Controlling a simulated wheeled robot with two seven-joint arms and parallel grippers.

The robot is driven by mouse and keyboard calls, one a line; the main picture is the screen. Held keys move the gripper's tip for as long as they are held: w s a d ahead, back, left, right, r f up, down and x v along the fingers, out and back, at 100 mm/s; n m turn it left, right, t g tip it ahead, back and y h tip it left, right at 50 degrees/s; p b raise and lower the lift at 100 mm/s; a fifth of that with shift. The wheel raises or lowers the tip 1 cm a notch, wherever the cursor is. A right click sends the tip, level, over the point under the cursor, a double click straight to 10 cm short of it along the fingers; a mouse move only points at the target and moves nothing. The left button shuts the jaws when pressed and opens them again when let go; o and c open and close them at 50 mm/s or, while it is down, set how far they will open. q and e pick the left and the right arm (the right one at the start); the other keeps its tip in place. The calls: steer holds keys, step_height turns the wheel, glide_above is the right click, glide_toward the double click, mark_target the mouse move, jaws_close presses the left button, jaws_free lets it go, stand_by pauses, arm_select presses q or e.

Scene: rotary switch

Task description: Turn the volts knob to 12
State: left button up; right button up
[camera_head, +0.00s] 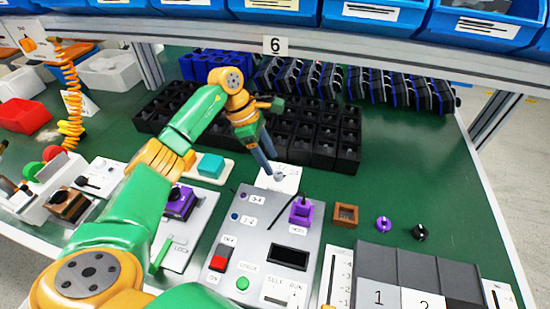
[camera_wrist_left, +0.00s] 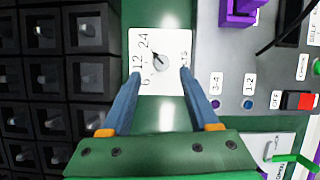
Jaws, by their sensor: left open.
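The volts knob (camera_wrist_left: 160,62) is a small round grey knob on a white plate (camera_wrist_left: 172,85) marked 6, 12 and 24. Its dark pointer seems to face up-left in the left wrist view, near the 24; the exact setting is hard to read. In the head view the knob (camera_head: 279,177) shows just beyond the fingertips. My left gripper (camera_wrist_left: 157,76) is open and empty, pointing at the plate, with one finger on each side of the knob and no clear contact. It also shows in the head view (camera_head: 270,167). My right gripper is not seen.
A grey panel (camera_head: 262,226) with a red switch, green button and purple plug stands close by. Black bins (camera_head: 310,135) lie behind the plate. A brown socket (camera_head: 345,214) and loose purple (camera_head: 383,224) and black knobs (camera_head: 419,232) lie right. Green table is clear at far right.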

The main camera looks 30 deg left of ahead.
mark_target(277, 174)
arm_select(q)
steer(key=x, duration=0.4)
steer(key=shift+s+d, duration=0.2)
steer(key=shift+w+f, duration=0.15)
steer(key=shift+f, duration=0.05)
jaws_close()
